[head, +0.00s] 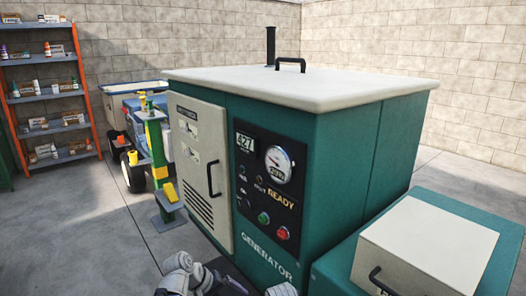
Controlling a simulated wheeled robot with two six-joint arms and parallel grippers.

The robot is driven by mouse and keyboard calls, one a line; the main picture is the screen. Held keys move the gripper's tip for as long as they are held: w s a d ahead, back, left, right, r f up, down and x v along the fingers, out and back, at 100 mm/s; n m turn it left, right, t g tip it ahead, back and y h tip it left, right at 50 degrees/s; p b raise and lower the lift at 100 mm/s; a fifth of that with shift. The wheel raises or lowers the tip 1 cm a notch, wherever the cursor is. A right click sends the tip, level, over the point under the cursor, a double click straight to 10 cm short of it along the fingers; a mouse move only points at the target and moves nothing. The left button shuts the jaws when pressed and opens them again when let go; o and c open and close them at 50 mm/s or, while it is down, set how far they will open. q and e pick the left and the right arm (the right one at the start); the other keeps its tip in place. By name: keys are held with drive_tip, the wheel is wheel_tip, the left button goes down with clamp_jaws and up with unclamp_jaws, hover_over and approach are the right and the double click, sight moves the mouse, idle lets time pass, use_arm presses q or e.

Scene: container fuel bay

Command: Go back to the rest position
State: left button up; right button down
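A green generator (345,160) with a pale lid stands large in the middle of the head view. Its control panel (265,195) shows a 427 readout, a round gauge, the word READY, and a green and a red button. Its pale side door (201,165) is shut. White links of my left arm (182,274) show at the bottom edge, with a dark part beside them that may be my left gripper (230,284). Its fingers cannot be made out. Only a small white piece of my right arm (282,290) shows; my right gripper is out of view.
A lower green unit with a pale lid (430,245) stands at the right. A wheeled cart (128,110) and a yellow and green stand (158,150) are left of the generator. An orange shelf rack (48,90) stands at the back left. Floor (90,235) at the left is clear.

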use_arm(q)
drive_tip(key=s+a+f+m+g+y, duration=0.2)
drive_tip(key=s+a+f+m+y, duration=0.2)
drive_tip(key=s+a+y, duration=0.4)
drive_tip(key=s+d+m+g, duration=0.1)
drive_tip(key=s+d+m, duration=0.35)
drive_tip(key=d, duration=0.75)
wheel_tip(320, 180, up, 27)
drive_tip(key=s+p, duration=0.2)
drive_tip(key=p, duration=2.5)
drive_tip(key=shift+n+h, duration=0.3)
drive_tip(key=shift+n, duration=0.15)
drive_tip(key=shift+s+d, duration=0.1)
